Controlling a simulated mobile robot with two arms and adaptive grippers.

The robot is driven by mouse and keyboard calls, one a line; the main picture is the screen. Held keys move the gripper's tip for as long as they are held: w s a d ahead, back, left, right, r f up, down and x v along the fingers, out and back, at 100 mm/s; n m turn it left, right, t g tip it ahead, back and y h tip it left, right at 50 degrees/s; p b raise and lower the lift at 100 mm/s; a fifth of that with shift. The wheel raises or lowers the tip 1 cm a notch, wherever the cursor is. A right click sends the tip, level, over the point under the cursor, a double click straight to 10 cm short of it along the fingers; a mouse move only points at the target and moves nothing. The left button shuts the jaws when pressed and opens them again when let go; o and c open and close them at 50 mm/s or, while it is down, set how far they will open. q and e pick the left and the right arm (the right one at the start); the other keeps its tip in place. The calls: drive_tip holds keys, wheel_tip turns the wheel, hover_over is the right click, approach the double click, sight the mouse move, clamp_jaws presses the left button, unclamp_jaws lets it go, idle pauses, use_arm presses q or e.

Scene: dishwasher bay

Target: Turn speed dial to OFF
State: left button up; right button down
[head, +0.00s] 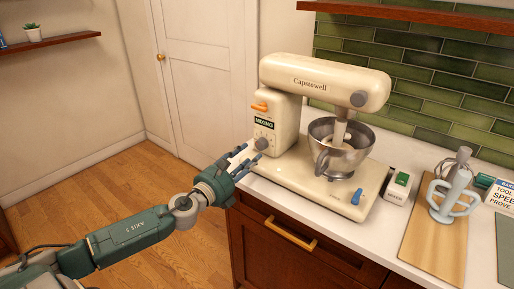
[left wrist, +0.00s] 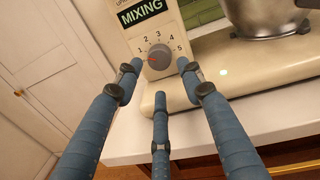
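The cream stand mixer (head: 325,78) stands on the counter. Its grey speed dial (left wrist: 159,57) sits below the MIXING display (left wrist: 142,11), with numbers 1 to 5 around it. A small red mark shows at the dial's left side; the exact setting is hard to read. My left gripper (head: 249,153) is at the mixer's front. In the left wrist view its three blue fingers (left wrist: 162,76) are spread, with tips beside and below the dial, holding nothing. I cannot tell whether a tip touches the dial. My right gripper is not in view.
A steel bowl (head: 341,150) sits on the mixer base. An orange lever (head: 260,106) is above the display, and a blue knob (head: 356,196) is on the base. A small box with a green switch (head: 400,183) and a board (head: 433,240) with mixing tools stand right.

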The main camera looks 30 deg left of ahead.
sight(260, 147)
use_arm(q)
drive_tip(key=w+p, duration=0.1)
drive_tip(key=w, duration=0.5)
drive_tip(key=shift+s, duration=0.1)
drive_tip(key=c, duration=0.9)
